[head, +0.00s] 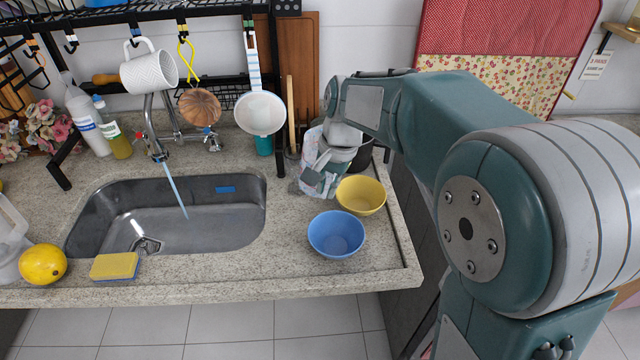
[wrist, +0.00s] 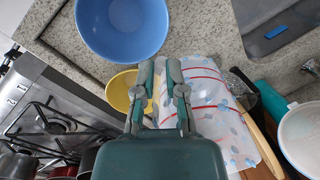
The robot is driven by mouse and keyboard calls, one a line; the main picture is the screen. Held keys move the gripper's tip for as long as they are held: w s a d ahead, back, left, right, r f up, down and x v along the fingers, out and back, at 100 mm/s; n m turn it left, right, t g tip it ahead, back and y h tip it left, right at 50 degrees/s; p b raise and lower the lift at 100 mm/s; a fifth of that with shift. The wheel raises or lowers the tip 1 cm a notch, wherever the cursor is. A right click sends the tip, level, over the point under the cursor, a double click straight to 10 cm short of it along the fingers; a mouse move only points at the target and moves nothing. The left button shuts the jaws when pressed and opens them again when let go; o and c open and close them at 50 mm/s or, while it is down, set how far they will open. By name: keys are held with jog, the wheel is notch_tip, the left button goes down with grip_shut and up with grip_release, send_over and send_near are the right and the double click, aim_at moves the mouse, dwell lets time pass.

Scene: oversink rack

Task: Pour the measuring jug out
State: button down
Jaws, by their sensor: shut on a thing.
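A translucent pale vessel with a handle, which looks like the measuring jug (head: 10,240), stands at the left edge of the head view, partly cut off. My gripper (head: 322,178) is behind the yellow bowl (head: 361,195), far to the right of it. In the wrist view my gripper (wrist: 162,65) has its fingers close together beside a white cloth-like thing with red stripes and grey-blue dots (wrist: 212,115). It seems shut on this patterned cloth, though the contact is partly hidden. The blue bowl (head: 336,234) stands in front of the yellow bowl.
The steel sink (head: 190,225) lies left of the bowls, with blue water running from the tap (head: 155,150). A sponge (head: 114,267) and a yellow fruit (head: 43,264) sit at the front edge. A rack with a hanging mug (head: 148,72) and strainer (head: 261,113) is above.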

jog(key=d+y, duration=0.1)
jog(key=y, duration=0.2)
jog(key=d+f+y, duration=0.1)
jog(key=d+y, duration=0.1)
jog(key=y, duration=0.2)
jog(key=d+y, duration=0.1)
jog(key=y, duration=0.2)
jog(key=shift+d+f+y, duration=0.2)
jog(key=shift+y, duration=0.1)
dwell(1.4)
